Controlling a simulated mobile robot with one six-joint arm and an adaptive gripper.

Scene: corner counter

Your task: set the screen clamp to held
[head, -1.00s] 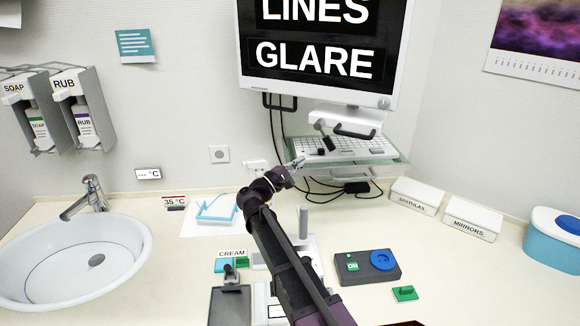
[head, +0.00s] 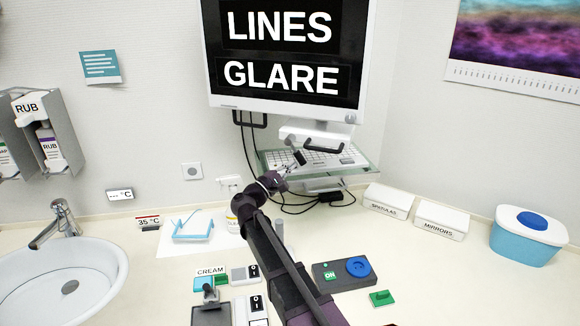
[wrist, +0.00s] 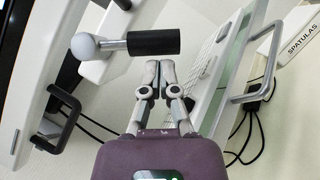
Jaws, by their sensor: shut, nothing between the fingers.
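The screen clamp appears to be the small lever under the monitor, with a black grip (wrist: 153,42) and a pale ball end (wrist: 83,46) in the wrist view. It lies crosswise there, just beyond my fingertips. In the head view it is a small dark lever (head: 299,157) in front of the keyboard. My gripper (wrist: 160,68) is shut and empty, its fingertips close below the black grip; whether they touch it I cannot tell. In the head view my gripper (head: 287,171) is just below and left of the lever. The monitor (head: 283,55) shows "LINES" and "GLARE".
A glass shelf (head: 368,172) with a keyboard (head: 335,160) lies close by, with a grey handle (wrist: 262,65) on its edge. Black cables hang below. Boxes marked spatulas (head: 388,201) and mirrors (head: 441,220) stand at right. A control box (head: 325,282) sits on the counter.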

